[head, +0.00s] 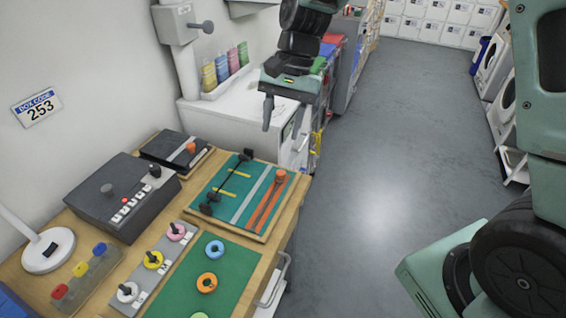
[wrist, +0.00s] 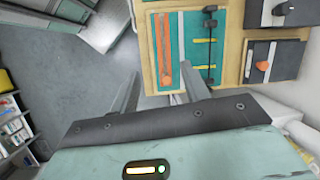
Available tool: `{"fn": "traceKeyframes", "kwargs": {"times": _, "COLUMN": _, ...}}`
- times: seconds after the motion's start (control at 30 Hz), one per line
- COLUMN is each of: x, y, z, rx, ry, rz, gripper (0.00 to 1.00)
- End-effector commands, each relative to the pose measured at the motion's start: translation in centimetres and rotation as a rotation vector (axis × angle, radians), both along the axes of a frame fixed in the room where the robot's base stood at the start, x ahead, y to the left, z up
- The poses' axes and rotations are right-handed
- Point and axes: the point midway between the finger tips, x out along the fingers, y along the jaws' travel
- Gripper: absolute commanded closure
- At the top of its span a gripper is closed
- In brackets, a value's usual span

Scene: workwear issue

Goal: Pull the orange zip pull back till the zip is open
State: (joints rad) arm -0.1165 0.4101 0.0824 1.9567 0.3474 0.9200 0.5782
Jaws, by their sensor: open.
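The orange zip pull (head: 281,177) stands at the far right end of two orange strips (head: 264,207) on a teal panel in a wooden-edged board (head: 262,238). The strips run from it toward the near edge. In the wrist view the zip pull (wrist: 166,79) shows between and just past my fingertips, apart from them as far as I can tell. My gripper (head: 282,130) is open and empty, raised above and beyond the board's far end; it also shows in the wrist view (wrist: 159,71). Nothing hides the pull.
A grey strip and a black rod with knobs (head: 228,182) lie left of the zip. A small dark board with an orange knob (head: 190,147) and a grey control box (head: 115,195) stand further left. A green mat with rings (head: 232,280) lies nearer. Open floor is at right.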

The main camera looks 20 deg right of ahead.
Motion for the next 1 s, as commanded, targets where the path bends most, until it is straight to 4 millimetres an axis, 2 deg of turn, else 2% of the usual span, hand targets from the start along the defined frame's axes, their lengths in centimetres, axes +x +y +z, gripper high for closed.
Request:
{"fn": "traceKeyframes", "kwargs": {"times": 0.03, "x": 2.6, "y": -2.0, "z": -0.6, "rx": -0.001, "ry": 0.039, "rz": -0.125, "gripper": 0.54}}
{"fn": "traceKeyframes", "kwargs": {"times": 0.1, "x": 5.1, "y": -4.4, "z": -1.4, "rx": -0.002, "ry": 0.085, "rz": -0.274, "gripper": 0.54}}
{"fn": "traceKeyframes", "kwargs": {"times": 0.2, "x": 7.5, "y": -7.0, "z": -2.3, "rx": -0.006, "ry": 0.131, "rz": -0.421, "gripper": 0.54}}
{"fn": "traceKeyframes", "kwargs": {"times": 0.33, "x": 8.9, "y": -8.7, "z": -2.9, "rx": -0.008, "ry": 0.158, "rz": -0.511, "gripper": 0.54}}
{"fn": "traceKeyframes", "kwargs": {"times": 0.57, "x": 8.6, "y": -8.0, "z": -5.0, "rx": -0.009, "ry": 0.167, "rz": -0.523, "gripper": 0.54}}
{"fn": "traceKeyframes", "kwargs": {"times": 1.0, "x": 7.2, "y": -4.8, "z": -13.3, "rx": -0.011, "ry": 0.166, "rz": -0.521, "gripper": 0.54}}
